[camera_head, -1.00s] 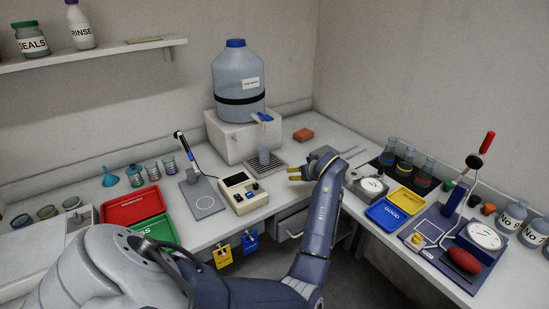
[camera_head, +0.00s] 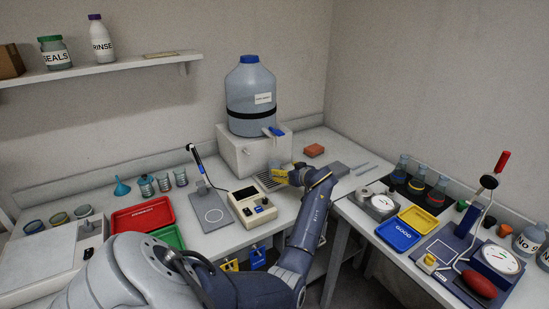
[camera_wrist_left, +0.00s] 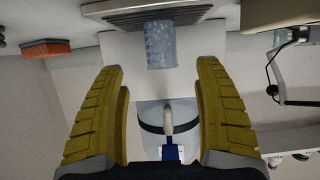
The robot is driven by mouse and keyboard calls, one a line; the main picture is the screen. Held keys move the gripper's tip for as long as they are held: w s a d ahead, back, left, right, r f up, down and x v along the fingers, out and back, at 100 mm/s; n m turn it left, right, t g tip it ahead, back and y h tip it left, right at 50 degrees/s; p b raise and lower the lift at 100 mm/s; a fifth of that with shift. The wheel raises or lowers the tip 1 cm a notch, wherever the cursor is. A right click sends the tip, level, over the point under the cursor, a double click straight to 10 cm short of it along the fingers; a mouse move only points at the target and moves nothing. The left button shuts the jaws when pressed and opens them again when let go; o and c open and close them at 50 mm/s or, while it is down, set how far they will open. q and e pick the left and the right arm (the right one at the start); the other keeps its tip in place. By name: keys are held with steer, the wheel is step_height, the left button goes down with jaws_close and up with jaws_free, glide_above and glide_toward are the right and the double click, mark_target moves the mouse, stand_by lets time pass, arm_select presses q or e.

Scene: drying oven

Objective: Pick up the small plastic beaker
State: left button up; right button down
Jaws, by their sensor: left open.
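The small plastic beaker (camera_wrist_left: 161,45) is clear and bluish. In the left wrist view, which looks inverted, it stands on the slatted drip tray (camera_wrist_left: 188,16), beyond the fingertips and centred between their lines. My left gripper (camera_wrist_left: 163,72) is open, with nothing between its yellow fingers. In the head view, my left gripper (camera_head: 281,174) is at the drip tray (camera_head: 266,183) and hides most of the beaker. My right gripper is in neither view.
A large water jug (camera_head: 250,98) with a blue tap (camera_head: 273,132) stands on a white block (camera_head: 240,152) behind the tray. A cream meter (camera_head: 252,206) is left of the gripper. An orange sponge (camera_head: 314,150) lies behind it to the right.

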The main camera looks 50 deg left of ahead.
mark_target(275, 168)
arm_select(q)
steer(key=shift+x, duration=4.65)
steer(key=shift+s+d+f, duration=0.1)
steer(key=shift+s+f, duration=0.05)
steer(key=c, duration=1.4)
steer(key=shift+d, duration=0.1)
